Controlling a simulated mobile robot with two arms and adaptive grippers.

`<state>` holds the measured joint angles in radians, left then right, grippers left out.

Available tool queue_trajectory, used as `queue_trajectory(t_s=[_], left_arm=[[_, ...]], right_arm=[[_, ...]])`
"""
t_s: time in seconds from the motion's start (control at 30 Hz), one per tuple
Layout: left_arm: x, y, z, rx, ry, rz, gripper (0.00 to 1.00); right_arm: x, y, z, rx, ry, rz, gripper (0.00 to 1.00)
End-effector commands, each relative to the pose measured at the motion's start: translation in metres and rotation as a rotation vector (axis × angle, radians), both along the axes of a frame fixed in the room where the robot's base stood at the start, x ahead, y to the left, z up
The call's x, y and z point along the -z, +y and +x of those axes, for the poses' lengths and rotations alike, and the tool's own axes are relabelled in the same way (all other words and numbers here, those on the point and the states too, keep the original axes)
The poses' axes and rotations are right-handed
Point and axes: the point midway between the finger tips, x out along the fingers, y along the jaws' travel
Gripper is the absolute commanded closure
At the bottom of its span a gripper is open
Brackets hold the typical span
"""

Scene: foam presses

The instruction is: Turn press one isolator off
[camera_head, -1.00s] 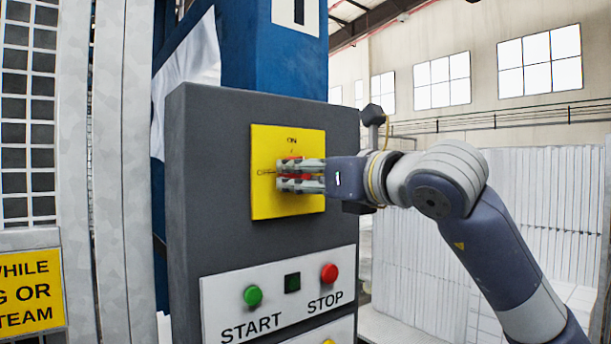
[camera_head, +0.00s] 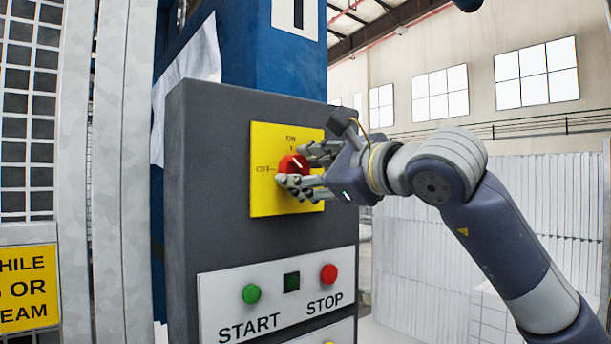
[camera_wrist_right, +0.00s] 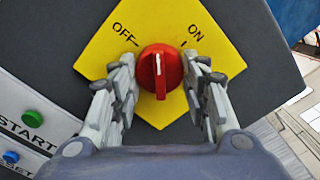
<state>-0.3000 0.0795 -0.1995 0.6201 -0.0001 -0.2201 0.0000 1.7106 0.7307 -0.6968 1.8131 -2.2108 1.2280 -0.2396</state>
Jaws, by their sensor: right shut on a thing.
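The press isolator is a round red knob (camera_head: 292,165) on a yellow plate (camera_head: 263,198) fixed to a dark grey cabinet under a "1" sign. In the right wrist view the red knob (camera_wrist_right: 160,72) has a white mark pointing between the OFF and ON labels. My right gripper (camera_head: 300,172) reaches in from the right, tilted, with its fingers on either side of the knob. In the wrist view the right gripper (camera_wrist_right: 158,80) is shut on the knob, one finger at each side. My left gripper is not in view.
Below the isolator, a white panel (camera_head: 225,285) carries a green START button (camera_head: 251,294), a dark square (camera_head: 291,282) and a red STOP button (camera_head: 329,274). A mesh guard (camera_head: 28,110) and a yellow sign (camera_head: 28,290) stand at left. Stacked white panels (camera_head: 535,205) stand behind my right arm.

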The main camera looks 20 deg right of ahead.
Motion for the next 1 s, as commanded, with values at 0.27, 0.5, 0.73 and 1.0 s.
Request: queue_trajectory(t_s=[0.27,0.5,0.73,1.0], left_arm=[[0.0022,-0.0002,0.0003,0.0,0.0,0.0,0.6],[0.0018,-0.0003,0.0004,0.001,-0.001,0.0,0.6],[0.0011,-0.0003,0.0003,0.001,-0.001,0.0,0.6],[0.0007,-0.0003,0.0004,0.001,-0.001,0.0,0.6]], right_arm=[[-0.0018,-0.0009,-0.0001,0.001,-0.092,-0.246,0.82],[-0.0022,-0.0009,0.0,0.0,-0.162,-0.441,0.82],[-0.0024,-0.0004,0.0,0.0,-0.213,-0.581,0.82],[-0.0022,-0.0005,0.0002,0.0,-0.244,-0.669,0.82]])
